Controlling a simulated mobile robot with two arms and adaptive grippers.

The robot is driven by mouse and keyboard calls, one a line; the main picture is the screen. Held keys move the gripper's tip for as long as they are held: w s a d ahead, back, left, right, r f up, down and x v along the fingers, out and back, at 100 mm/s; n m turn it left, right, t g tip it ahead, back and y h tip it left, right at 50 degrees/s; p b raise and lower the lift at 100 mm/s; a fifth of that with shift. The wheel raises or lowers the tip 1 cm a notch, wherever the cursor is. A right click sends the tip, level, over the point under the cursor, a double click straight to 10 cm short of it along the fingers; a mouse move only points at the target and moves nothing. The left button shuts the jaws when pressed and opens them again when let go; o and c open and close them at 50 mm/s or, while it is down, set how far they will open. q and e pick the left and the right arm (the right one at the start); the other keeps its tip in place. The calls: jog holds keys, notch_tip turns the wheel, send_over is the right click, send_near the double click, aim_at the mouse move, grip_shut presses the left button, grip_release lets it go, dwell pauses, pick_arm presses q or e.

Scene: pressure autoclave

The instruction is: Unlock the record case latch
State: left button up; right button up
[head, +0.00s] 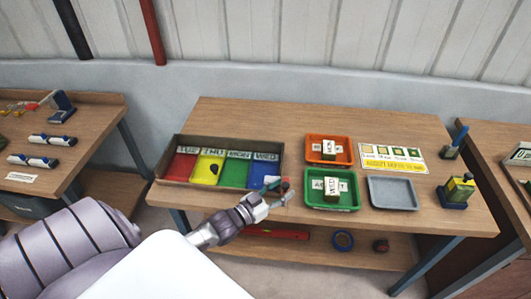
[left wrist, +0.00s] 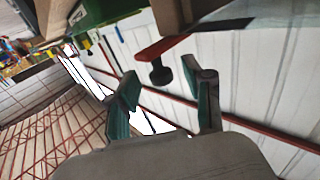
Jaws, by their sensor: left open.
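The record case (head: 165,183) is a shallow wooden box on the middle table, with red, yellow, green and blue compartments labelled by day. A red lever with a black knob (left wrist: 160,73) shows in the left wrist view; it appears to be the latch. A small bit of red (head: 284,187) shows at the case's right front corner in the head view. My left gripper (head: 281,190) is open at that corner. In the left wrist view, the knob lies in line with the gap between the fingertips (left wrist: 166,88). I cannot tell whether they touch it.
Orange (head: 312,158), green (head: 352,204) and grey (head: 391,191) trays stand right of the case. A label sheet (head: 391,158) lies behind the grey tray. A stamp-like block (head: 458,190) stands at the right edge. A lower shelf holds blue tape (head: 343,241).

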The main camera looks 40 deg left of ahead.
pick_arm(q)
jog(key=v, duration=0.9)
jog(key=shift+s, duration=0.4)
jog(key=shift+a, duration=0.1)
